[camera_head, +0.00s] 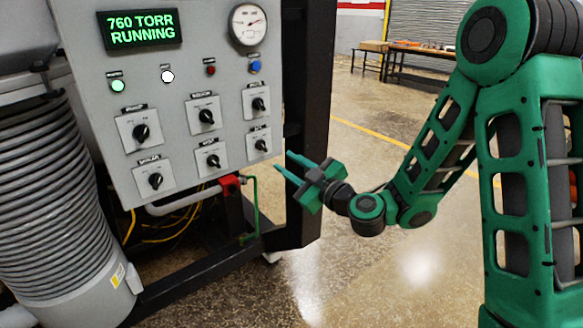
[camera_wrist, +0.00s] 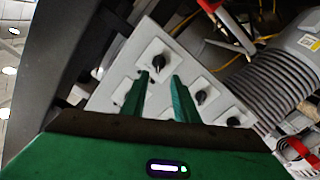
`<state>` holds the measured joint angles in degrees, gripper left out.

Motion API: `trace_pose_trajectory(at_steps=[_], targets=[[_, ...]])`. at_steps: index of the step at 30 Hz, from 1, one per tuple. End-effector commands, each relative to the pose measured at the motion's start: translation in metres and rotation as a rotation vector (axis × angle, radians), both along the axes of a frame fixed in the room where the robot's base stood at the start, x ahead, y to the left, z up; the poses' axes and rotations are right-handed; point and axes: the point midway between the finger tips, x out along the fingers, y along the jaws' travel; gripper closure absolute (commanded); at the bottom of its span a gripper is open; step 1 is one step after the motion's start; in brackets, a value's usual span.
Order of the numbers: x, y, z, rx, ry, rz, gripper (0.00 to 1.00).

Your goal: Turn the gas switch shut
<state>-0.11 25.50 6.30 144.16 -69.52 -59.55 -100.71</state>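The grey control panel (camera_head: 185,165) carries two rows of black rotary switches on white plates. Their small labels are too blurred to read, so I cannot tell for sure which is the gas switch. The lower right switch (camera_head: 261,145) is nearest my gripper (camera_head: 283,162). My gripper is open and empty, its two green fingers pointing at the panel from the right, apart from that switch. In the wrist view, a black switch knob (camera_wrist: 158,62) shows just beyond and between the fingertips (camera_wrist: 160,77). The fingers hide part of the panel there.
The display (camera_head: 140,29) reads 760 TORR RUNNING. A gauge (camera_head: 248,24) and several small round lights and buttons sit above the switches. A red valve handle (camera_head: 230,184) is below the panel. A black frame post (camera_head: 308,110) stands right of it. Open floor lies to the right.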

Motion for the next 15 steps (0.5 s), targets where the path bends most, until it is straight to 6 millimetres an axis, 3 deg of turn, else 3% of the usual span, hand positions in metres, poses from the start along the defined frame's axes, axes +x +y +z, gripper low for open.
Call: trace_pose_trajectory(at_steps=[15], targets=[[-0.0088, -0.0061, 0.0014, 0.001, -0.002, 0.0, 0.73]])
